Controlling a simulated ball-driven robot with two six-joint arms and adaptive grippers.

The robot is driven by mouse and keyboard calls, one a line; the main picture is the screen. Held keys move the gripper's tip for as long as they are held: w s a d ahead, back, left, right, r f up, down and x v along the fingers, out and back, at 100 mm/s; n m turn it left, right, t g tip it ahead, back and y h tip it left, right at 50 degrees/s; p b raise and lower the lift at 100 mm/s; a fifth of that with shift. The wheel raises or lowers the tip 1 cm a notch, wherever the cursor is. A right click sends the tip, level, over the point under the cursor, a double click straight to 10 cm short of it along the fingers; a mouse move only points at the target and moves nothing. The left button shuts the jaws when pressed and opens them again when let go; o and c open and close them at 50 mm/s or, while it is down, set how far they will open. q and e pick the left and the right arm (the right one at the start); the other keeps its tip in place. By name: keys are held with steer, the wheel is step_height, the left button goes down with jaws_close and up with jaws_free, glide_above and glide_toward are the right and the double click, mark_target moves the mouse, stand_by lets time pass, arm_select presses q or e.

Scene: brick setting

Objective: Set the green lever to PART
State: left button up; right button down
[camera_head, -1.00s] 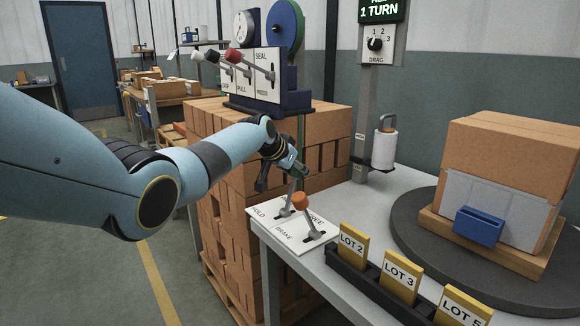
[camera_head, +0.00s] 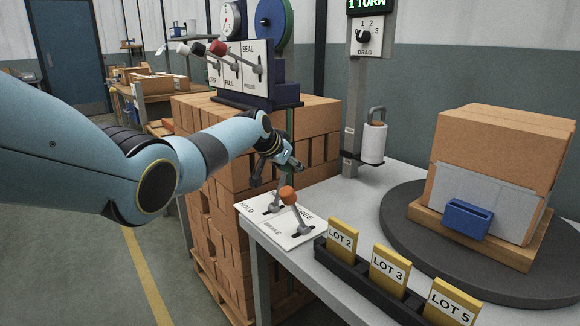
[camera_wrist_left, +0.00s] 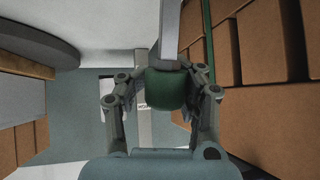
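In the wrist view the green lever's knob (camera_wrist_left: 166,90) sits between the two fingers of my left gripper (camera_wrist_left: 160,80). Gaps show on both sides of it, so the fingers look open around it. In the head view my left gripper (camera_head: 290,168) hangs above the white lever plate (camera_head: 258,226) and hides the green knob; only a grey shaft (camera_head: 277,188) shows below it, nearly upright. HOLD is readable at the plate's left; the PART label is not readable. My right gripper is not in view.
An orange-knobbed lever (camera_head: 288,194), marked BRAKE and FREE, stands close beside the green one. A rack with LOT cards (camera_head: 341,240) is in front. Stacked bricks (camera_head: 225,190) stand behind, and a turntable (camera_head: 400,225) with a wrapped brick block is to the right.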

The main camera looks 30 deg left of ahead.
arm_select(q)
steer(key=o, duration=0.6)
steer(key=shift+d+r, duration=0.2)
steer(key=shift+a, duration=0.15)
steer(key=v, duration=1.2)
steer(key=shift+f, duration=0.1)
